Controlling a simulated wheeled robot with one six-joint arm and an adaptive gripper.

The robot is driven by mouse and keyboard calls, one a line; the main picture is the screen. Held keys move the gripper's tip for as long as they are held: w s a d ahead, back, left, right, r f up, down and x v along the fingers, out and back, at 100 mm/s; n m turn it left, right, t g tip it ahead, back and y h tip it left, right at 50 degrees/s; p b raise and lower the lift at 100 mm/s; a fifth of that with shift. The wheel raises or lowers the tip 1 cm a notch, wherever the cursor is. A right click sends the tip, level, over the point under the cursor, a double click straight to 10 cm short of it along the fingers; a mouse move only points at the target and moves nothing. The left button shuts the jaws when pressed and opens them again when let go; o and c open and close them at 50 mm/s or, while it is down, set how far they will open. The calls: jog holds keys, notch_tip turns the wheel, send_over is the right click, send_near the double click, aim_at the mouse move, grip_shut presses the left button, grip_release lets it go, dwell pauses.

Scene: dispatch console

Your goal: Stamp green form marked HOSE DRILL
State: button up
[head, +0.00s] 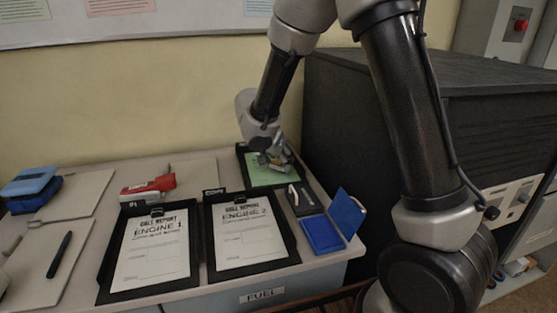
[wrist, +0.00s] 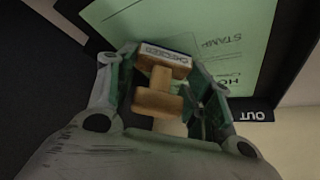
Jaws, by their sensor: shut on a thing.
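My gripper (head: 272,160) is over the back of the desk, above the green form (head: 264,177). The form lies in a black tray (head: 242,153). In the wrist view my gripper (wrist: 165,92) is shut on a wooden stamp (wrist: 158,98) with a pale label that seems to read CHECKED. The green form (wrist: 222,20) shows behind it with the words STAMP and part of HOSE. The tray (wrist: 262,95) carries an OUT label. The stamp's face is hidden, and I cannot tell whether it touches the paper.
An open blue ink pad (head: 322,235) and a small dark holder (head: 301,198) stand at the right. Two black clipboards, ENGINE 1 (head: 153,247) and ENGINE 2 (head: 245,235), lie in front. A dark cabinet (head: 345,120) walls the right side.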

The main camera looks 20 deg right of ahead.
jog(key=shift+r, duration=3.45)
